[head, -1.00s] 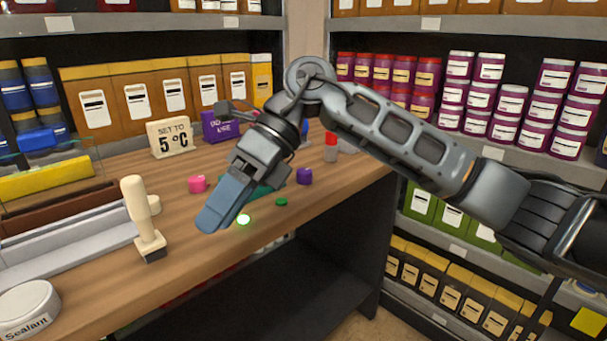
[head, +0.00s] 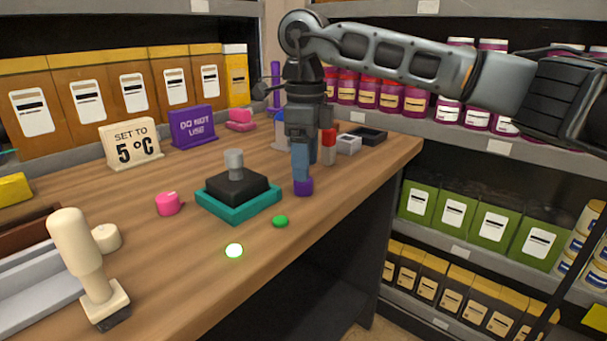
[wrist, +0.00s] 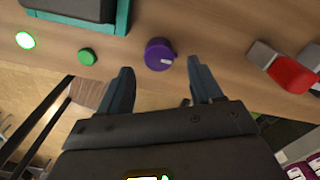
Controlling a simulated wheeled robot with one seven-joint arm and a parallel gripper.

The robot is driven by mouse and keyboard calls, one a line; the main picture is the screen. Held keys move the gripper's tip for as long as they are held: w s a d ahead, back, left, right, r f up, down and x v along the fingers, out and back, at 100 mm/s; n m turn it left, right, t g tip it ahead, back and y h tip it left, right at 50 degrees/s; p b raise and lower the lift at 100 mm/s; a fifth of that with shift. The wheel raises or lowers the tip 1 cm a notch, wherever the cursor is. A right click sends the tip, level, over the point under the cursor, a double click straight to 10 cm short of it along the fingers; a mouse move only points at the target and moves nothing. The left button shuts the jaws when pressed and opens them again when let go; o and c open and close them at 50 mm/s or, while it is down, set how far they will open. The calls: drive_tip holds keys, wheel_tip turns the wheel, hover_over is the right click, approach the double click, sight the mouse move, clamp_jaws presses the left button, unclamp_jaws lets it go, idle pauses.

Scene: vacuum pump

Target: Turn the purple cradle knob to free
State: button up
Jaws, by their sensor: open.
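The purple knob (head: 303,187) stands on the wooden bench near its front edge, right of the teal-and-black cradle (head: 240,196). In the wrist view the purple knob (wrist: 159,54) shows a pale mark on its right side. My gripper (head: 301,172) points down over the knob in the head view and hides its upper part. In the wrist view my gripper (wrist: 160,78) is open and empty, with one finger to each side of the knob's position and the knob just beyond the fingertips. I cannot tell whether a finger touches it.
A green button (head: 280,221) and a lit green-white light (head: 234,250) sit left of the knob. A pink knob (head: 168,203) is left of the cradle. A red-capped item (wrist: 290,75) stands right of the knob. A stamp-like handle (head: 84,262) stands at front left.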

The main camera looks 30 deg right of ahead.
sight(303, 185)
drive_tip(key=shift+f, duration=1.65)
drive_tip(key=c, duration=1.1)
